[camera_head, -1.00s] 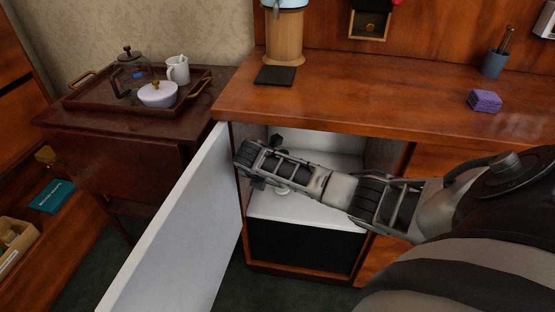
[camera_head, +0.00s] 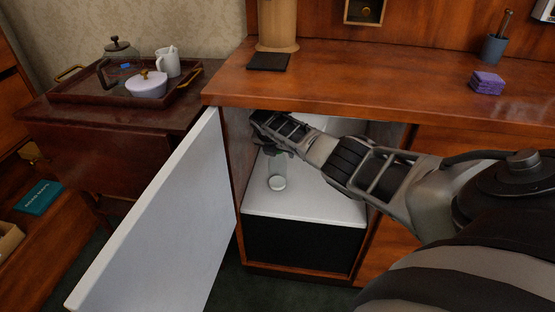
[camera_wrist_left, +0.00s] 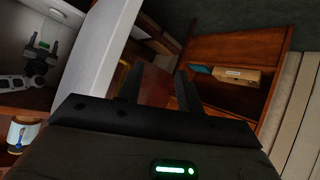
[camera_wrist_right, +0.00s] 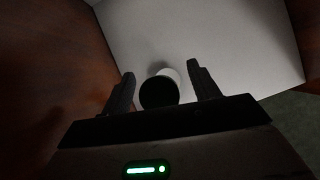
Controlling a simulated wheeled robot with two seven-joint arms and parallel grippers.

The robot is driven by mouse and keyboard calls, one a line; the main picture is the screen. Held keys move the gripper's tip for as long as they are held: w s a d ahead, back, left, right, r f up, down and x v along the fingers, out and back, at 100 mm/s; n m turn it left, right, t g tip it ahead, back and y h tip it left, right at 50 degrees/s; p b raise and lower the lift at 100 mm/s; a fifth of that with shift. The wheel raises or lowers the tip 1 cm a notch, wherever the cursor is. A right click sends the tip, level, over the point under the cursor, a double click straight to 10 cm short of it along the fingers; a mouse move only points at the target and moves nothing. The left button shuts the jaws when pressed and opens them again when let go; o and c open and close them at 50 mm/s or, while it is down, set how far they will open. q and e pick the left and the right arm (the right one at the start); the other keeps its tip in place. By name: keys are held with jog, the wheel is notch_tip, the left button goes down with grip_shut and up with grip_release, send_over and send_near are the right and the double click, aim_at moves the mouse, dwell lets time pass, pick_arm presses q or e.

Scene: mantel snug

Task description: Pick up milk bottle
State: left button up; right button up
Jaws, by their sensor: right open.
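The milk bottle (camera_head: 277,172), clear with a pale base, stands upright on the white floor of the open cabinet. My right gripper (camera_head: 270,150) reaches inside from the right, over the bottle's upper part and partly hiding it. In the right wrist view the bottle's dark round top (camera_wrist_right: 159,92) lies between the two spread fingers of the right gripper (camera_wrist_right: 160,88), with gaps at both sides. My left gripper (camera_wrist_left: 159,88) shows only in its own wrist view, with its fingers apart and nothing between them.
The white cabinet door (camera_head: 165,215) stands open at the left. The wooden counter (camera_head: 370,90) is close above my right arm. A tray (camera_head: 75,92) with a teapot and jug is on the side table.

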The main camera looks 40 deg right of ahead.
grip_shut()
jog(key=shift+r, duration=0.1)
